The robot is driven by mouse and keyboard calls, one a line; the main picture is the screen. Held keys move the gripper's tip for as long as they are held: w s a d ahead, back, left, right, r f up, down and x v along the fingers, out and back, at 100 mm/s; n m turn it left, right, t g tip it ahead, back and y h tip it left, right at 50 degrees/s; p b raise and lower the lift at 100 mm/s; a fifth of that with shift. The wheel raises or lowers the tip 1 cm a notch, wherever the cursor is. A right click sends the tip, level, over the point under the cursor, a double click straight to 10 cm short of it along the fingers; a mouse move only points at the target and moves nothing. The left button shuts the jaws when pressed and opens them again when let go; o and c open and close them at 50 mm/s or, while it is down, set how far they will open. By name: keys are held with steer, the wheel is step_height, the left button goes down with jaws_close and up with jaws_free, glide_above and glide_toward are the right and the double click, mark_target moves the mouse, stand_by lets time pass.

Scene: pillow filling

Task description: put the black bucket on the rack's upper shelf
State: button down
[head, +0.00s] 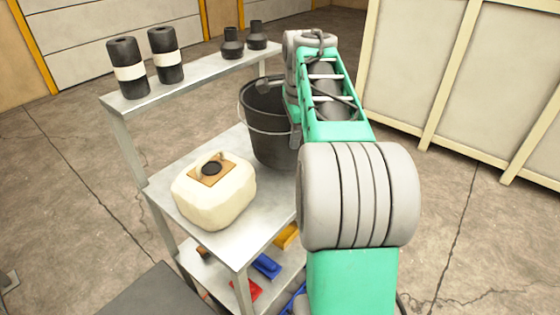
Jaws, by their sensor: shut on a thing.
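The black bucket (267,135) is upright, with a thin wire handle around its front. It is over the back right of the rack's broad shelf (228,243); I cannot tell whether its base touches the shelf. My gripper (286,92) is at the bucket's right rim, shut on the bucket. My arm hides most of the gripper and the bucket's right side. The rack also has a narrow raised ledge (198,73) along its back left.
A cream jerrycan (214,190) stands on the broad shelf, left of the bucket. Two black canisters with white bands (127,68) and two small dark bottles (232,43) stand on the ledge. Blue (266,266), red and yellow items lie below. A pale panelled crate (470,75) stands at right.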

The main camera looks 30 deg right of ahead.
mark_target(293, 160)
steer(key=shift+f, duration=2.55)
steer(key=c, duration=1.5)
jaws_free()
steer(key=shift+c, duration=0.2)
step_height(293, 160, up, 12)
steer(key=s+p, duration=0.2)
steer(key=s+a+f+n+t, duration=0.1)
steer(key=s+a+f+n, duration=0.1)
steer(key=a+f+n, duration=0.5)
steer(key=s+a+n, duration=0.3)
steer(key=a+n, duration=0.3)
steer(key=a, duration=0.5)
steer(key=s+a+f+n, duration=0.2)
steer(key=n, duration=0.1)
steer(key=s+a+f+n, duration=0.1)
steer(key=s+f+n, duration=0.1)
steer(key=f+n, duration=0.1)
steer(key=s+a+f+n+t, duration=0.1)
steer(key=s+a+f+n, duration=0.1)
steer(key=s+f+n, duration=0.1)
steer(key=shift+a+f+y, duration=0.2)
steer(key=shift+a+y, duration=0.1)
